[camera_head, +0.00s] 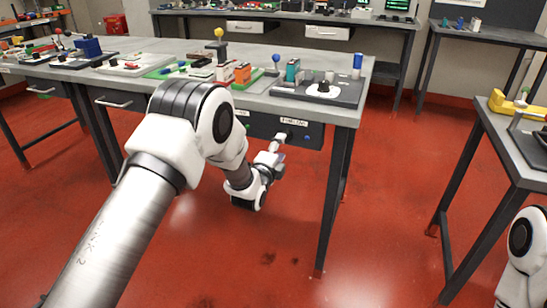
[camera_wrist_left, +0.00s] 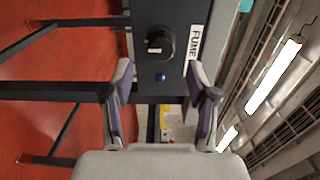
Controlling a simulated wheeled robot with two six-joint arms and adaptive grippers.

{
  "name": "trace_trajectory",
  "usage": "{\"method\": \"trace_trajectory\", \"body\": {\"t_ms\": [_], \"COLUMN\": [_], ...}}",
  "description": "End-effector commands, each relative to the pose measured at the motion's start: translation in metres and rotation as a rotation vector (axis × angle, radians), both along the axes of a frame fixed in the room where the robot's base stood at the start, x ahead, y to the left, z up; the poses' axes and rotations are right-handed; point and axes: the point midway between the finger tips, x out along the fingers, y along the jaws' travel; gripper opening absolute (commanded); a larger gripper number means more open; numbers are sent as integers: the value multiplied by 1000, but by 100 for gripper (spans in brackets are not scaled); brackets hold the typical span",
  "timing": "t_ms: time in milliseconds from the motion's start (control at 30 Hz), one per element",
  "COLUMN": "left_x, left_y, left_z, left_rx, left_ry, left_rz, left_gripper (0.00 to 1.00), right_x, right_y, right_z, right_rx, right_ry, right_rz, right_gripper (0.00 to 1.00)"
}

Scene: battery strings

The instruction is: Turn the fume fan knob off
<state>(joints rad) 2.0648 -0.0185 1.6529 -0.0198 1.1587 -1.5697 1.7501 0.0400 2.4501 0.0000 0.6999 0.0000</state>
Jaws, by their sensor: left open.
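The fume fan knob (camera_wrist_left: 159,43) is a round black knob with a pale mark, on a dark panel under the bench top. A label reading "FUME" (camera_wrist_left: 195,42) and a small blue button or light (camera_wrist_left: 160,77) sit beside it. In the head view, the dark panel (camera_head: 262,126) shows under the bench's right end; the knob there is hard to make out near my gripper. My left gripper (camera_head: 279,142) is in front of the panel; in the wrist view (camera_wrist_left: 163,92) its fingers are open and empty, apart from the knob. My right gripper is out of view.
The bench top edge (camera_head: 338,116) is just above the panel, with a grey board (camera_head: 345,91) and several small items on it. A bench leg (camera_head: 337,200) stands right of my gripper. Another table (camera_head: 520,150) is at right. The red floor between is clear.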

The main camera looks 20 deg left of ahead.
Motion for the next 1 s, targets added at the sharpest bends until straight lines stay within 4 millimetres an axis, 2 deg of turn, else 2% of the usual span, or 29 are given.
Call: {"method": "trace_trajectory", "body": {"t_ms": [100,200,300,767,867,967,1000], "left_x": [-32,-52,-63,-67,-70,-87,-102], "left_y": [1,2,2,2,3,7,9], "left_z": [0,0,0,-1,-17,-65,-92], "left_rx": [0,0,1,0,0,-4,-6], "left_ry": [3,3,1,1,27,113,171], "left_rz": [0,0,0,0,0,8,13], "left_gripper": [59,59,59,59,59,59,59], "right_x": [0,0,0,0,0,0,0], "right_y": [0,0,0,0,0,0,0], "right_z": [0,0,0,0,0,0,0], "right_rx": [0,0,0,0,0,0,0], "right_ry": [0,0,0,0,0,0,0], "right_rz": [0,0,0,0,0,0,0], "right_gripper": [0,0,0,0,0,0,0]}}
